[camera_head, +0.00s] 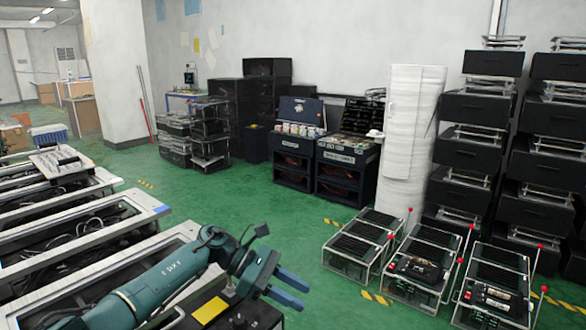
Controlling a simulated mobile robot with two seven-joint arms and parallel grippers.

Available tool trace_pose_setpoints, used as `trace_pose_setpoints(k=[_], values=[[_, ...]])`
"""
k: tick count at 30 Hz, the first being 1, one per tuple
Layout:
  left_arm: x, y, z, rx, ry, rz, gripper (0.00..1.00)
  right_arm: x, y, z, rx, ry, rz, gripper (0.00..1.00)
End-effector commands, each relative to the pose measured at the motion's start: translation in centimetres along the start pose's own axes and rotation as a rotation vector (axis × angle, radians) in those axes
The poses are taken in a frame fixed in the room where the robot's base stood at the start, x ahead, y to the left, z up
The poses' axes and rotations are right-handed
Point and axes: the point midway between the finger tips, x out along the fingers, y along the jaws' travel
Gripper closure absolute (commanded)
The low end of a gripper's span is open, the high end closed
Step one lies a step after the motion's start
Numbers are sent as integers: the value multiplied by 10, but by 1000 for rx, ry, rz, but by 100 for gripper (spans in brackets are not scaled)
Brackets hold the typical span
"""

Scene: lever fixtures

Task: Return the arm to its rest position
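My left arm (160,285), teal, comes in from the bottom left. It reaches toward the middle of the view. My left gripper (304,298) has two blue fingers with a clear gap between them and nothing in the gap. It is over the green floor, just right of a dark box with a yellow label (211,310). Part of that box is hidden behind the arm. My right arm and gripper are not in view. Three lever fixtures with red-knobbed levers stand on the floor at the right: left (357,245), middle (420,266) and right (495,285). The gripper is apart from them.
Long metal-framed units (75,239) fill the left side. A white wrapped column (408,135) and stacks of black drawers (475,153) stand behind the fixtures. Black cabinets (345,168) stand at the back. Green floor (235,205) is clear in the middle.

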Motion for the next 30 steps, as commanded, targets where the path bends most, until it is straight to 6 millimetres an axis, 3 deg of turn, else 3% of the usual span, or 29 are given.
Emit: trace_pose_setpoints(k=[1, 4, 7, 11, 17, 20, 24, 25, 30], values=[[26, -10, 4, -106, -129, 27, 65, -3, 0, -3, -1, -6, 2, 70], [56, -21, 16, -346, -375, 94, 65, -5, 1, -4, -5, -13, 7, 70], [68, -31, 24, -623, -620, 144, 65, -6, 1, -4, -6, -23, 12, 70], [63, -43, 18, -1022, -934, 190, 65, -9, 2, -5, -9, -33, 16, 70], [35, -76, -32, -1675, -1408, 216, 65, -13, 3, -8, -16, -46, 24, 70], [21, -107, -69, -2002, -1644, 211, 65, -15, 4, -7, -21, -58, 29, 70], [7, -168, -120, -2429, -1972, 194, 65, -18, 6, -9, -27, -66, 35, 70], [5, -182, -130, 2360, 1917, -179, 65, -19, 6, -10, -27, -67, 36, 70], [0, -250, -163, 2008, 1655, -119, 65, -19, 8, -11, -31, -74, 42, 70]])
